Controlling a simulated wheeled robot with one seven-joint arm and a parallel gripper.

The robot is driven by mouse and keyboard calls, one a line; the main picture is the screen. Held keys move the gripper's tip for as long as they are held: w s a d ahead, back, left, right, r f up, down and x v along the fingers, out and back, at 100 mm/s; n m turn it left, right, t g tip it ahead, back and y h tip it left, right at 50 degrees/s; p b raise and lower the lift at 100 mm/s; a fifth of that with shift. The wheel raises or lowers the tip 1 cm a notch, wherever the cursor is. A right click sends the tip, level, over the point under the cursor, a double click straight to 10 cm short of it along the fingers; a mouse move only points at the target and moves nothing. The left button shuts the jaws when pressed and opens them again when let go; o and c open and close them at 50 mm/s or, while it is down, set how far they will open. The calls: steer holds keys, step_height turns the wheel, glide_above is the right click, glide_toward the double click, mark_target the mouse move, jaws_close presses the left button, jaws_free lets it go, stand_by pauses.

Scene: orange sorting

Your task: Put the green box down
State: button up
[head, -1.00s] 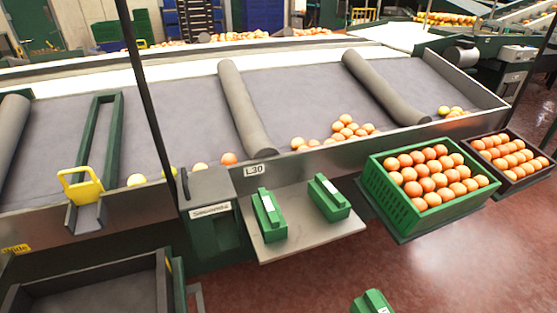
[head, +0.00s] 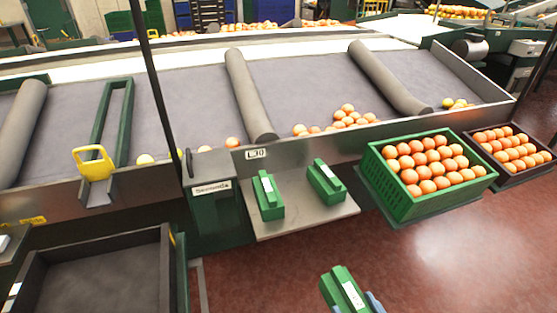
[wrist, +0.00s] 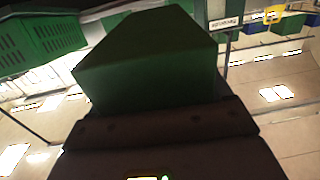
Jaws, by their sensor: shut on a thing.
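My gripper (head: 368,304) shows only in part at the bottom of the head view, shut on a green box (head: 343,287) with a white label. The held box is tilted and in the air, in front of the grey shelf and apart from it. In the wrist view the green box (wrist: 150,62) fills the middle, directly before the dark jaws (wrist: 160,122). Two similar green boxes stand on the shelf: a left one (head: 267,196) and a right one (head: 326,182), with a gap between them.
The grey shelf (head: 305,220) has bare room along its front and right edge. A green crate of oranges (head: 405,208) stands to its right, with a dark crate (head: 541,170) beyond. A dark empty bin (head: 95,278) is at lower left. The conveyor (head: 310,85) runs behind.

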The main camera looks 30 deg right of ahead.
steer(key=w+a+n+y, duration=0.1)
steer(key=w+a+y, duration=0.1)
steer(key=w+a, duration=0.3)
steer(key=w+a+n+y, duration=0.2)
steer(key=w+a, duration=0.3)
steer(key=w, duration=0.7)
steer(key=shift+w+r+t, duration=0.15)
steer(key=shift+r+t, duration=0.15)
steer(key=shift+r, duration=0.05)
steer(key=shift+a, duration=0.15)
